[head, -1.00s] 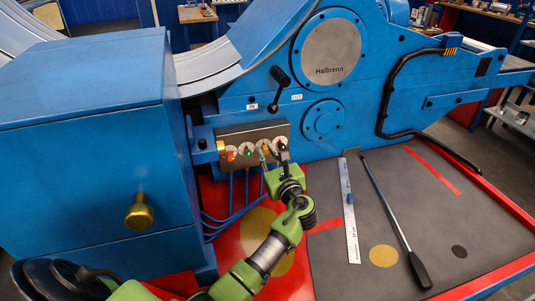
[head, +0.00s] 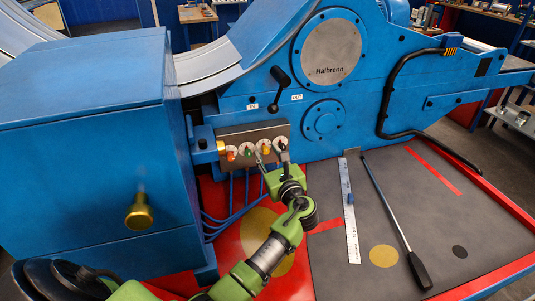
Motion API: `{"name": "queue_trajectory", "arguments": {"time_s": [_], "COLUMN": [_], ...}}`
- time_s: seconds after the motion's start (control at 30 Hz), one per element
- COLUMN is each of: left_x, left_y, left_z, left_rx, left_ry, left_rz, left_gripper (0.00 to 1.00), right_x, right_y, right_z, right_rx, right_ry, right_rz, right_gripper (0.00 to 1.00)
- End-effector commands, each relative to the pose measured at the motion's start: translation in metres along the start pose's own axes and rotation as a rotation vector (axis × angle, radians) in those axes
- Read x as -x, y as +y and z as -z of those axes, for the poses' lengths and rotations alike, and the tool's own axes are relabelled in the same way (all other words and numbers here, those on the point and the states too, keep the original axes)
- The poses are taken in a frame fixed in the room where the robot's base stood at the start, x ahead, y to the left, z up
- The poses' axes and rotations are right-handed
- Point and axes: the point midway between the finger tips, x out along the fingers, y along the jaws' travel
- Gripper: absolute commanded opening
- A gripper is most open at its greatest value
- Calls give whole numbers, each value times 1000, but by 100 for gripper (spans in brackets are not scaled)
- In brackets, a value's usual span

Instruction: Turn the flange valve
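A grey valve panel (head: 225,134) is on the front of the blue machine, with several small valves in a row on pale round dials. From left they have an orange handle (head: 231,155), a green handle (head: 247,153) and a yellow handle (head: 265,149); the rightmost dial (head: 282,143) is partly covered by my gripper. The valve labels are too small to read. My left gripper (head: 271,157) is at the panel's right part, its fingers apart in front of the two right dials. Contact with a handle cannot be made out. My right gripper is not in view.
A black-knobbed lever (head: 279,82) stands above the panel. A brass knob (head: 139,213) sticks out of the blue box at left. A steel ruler (head: 350,215) and a long black-handled bar (head: 400,230) lie on the grey mat (head: 450,210) at right. Blue pipes run below the panel.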

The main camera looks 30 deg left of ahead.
Motion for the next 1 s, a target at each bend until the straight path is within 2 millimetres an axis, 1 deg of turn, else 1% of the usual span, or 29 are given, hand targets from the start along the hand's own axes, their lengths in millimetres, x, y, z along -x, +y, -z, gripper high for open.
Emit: {"name": "queue_trajectory", "arguments": {"time_s": [0.17,0.4,0.5,0.6,0.77,1.0], "left_x": [27,79,96,108,117,118], "left_y": [0,0,0,0,0,0], "left_z": [1,2,1,1,1,0], "left_rx": [2,1,1,1,0,0], "left_ry": [4,5,4,3,1,1], "left_rz": [2,1,1,0,0,0], "left_gripper": [32,32,32,32,32,32], "right_x": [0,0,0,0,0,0], "right_y": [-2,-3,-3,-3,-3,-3], "right_z": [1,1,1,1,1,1], "right_rx": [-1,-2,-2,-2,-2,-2], "right_ry": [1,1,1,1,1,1], "right_rz": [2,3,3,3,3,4], "right_gripper": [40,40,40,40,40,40]}}
